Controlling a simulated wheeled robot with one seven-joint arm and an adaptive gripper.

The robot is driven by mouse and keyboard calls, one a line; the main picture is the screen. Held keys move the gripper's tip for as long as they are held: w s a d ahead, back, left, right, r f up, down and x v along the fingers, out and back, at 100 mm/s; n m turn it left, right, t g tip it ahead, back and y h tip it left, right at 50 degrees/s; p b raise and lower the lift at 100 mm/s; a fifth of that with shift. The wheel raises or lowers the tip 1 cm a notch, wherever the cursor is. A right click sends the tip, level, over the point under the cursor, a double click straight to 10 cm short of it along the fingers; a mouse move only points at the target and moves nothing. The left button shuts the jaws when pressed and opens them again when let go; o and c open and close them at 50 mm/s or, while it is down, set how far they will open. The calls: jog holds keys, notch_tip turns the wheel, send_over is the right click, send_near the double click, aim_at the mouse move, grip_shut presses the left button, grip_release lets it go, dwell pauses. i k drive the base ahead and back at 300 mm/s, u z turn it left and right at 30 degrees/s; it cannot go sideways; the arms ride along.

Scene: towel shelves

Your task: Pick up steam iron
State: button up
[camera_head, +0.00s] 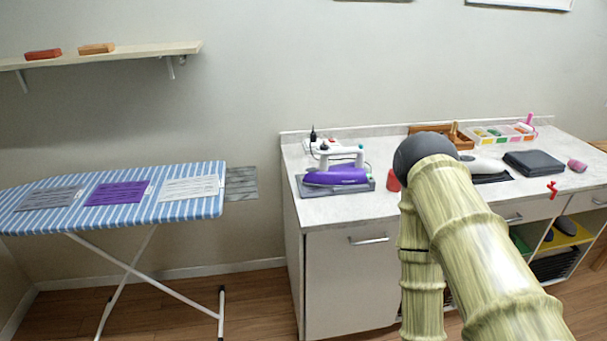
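The steam iron (338,176) has a purple body and a white upper part with a handle. It sits on a dark grey tray or rest (362,186) near the left end of the white counter (345,209). My bamboo-patterned arm rises in front of the counter, to the right of the iron, with a dark round joint at its top. The arm does not cover the iron. My gripper is not visible in this view, so its opening and any contents cannot be seen.
A small red cup-like object (393,181) stands right of the iron. A white power strip (322,146) with plugs lies behind it. A striped ironing board (140,205) stands left, with a gap before the counter. A dark folded item (534,162) lies on the counter's right.

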aim_at(352, 173)
jog(key=u, duration=0.85)
jog(key=i, duration=1.75)
jog(key=z, duration=2.3)
